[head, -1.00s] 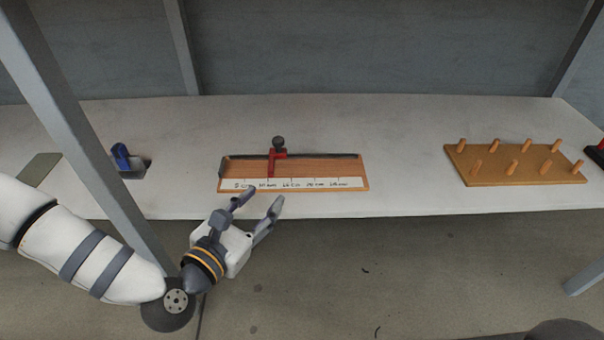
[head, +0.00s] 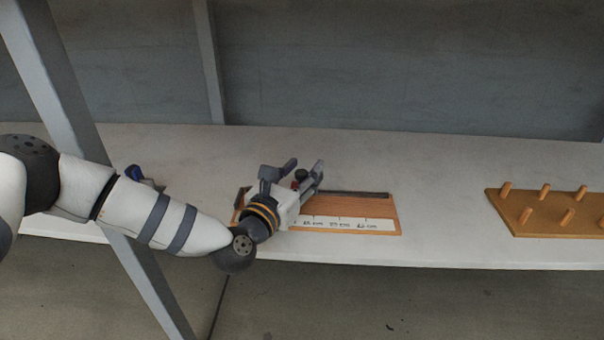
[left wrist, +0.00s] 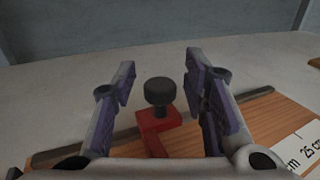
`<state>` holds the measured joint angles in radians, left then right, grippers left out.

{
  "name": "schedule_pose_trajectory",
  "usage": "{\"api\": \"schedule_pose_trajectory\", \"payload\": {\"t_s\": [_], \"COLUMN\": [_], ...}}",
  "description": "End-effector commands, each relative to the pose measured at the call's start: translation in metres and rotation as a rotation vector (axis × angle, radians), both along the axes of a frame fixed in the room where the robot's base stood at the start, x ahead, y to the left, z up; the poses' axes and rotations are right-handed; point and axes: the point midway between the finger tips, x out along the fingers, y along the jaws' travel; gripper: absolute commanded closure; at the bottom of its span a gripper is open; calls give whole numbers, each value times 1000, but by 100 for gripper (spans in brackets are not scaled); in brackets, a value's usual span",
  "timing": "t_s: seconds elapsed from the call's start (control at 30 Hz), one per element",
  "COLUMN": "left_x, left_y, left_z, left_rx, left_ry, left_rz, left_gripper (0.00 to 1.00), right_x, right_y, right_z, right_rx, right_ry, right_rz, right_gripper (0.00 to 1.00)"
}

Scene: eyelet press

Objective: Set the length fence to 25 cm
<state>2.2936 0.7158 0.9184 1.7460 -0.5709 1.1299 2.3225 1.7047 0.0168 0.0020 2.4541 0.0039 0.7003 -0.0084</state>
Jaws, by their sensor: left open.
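The length fence is a red slider (left wrist: 158,124) with a black knob (left wrist: 160,91) on top. It sits on the dark rail (head: 350,194) along the back of a wooden board (head: 385,211) with a white length scale (head: 350,224). My left gripper (head: 306,166) is open over the board. In the left wrist view its two fingers (left wrist: 161,82) stand on either side of the knob, apart from it. The "25 cm" mark (left wrist: 308,150) shows at the right of that view. In the head view my gripper hides most of the slider and the scale's left part.
A wooden peg board (head: 550,222) with several upright pegs stands on the white bench (head: 440,180) to the right. A blue tool (head: 136,174) is partly hidden behind my left arm. A grey post (head: 60,80) rises at the left. The bench between the boards is clear.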

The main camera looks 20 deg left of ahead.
Motion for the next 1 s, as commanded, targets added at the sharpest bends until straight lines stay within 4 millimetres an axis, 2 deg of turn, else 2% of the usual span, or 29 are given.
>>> {"api": "schedule_pose_trajectory", "payload": {"t_s": [0.07, 0.23, 0.27, 0.47, 0.57, 0.67, 1.0], "left_x": [0, 0, 0, 0, 1, 5, 27], "left_y": [0, 0, 0, -1, -7, -22, -100], "left_z": [0, 0, 0, 0, -1, -3, -5], "left_rx": [0, 0, 0, 1, 0, -1, -2], "left_ry": [0, 0, 0, 1, 1, 1, 2], "left_rz": [0, 0, 0, 0, -2, -3, -3], "left_gripper": [60, 96, 100, 100, 100, 100, 100], "right_x": [0, 0, 0, 0, -1, -2, -10], "right_y": [0, 0, 0, 0, 0, 0, -1], "right_z": [0, 0, 0, 0, -2, -5, -19], "right_rx": [0, 0, 0, 0, 0, 1, 2], "right_ry": [0, 0, 0, 0, 3, 11, 52], "right_rz": [0, 0, 0, 0, 0, 1, 5], "right_gripper": [60, 60, 60, 60, 60, 60, 60]}}
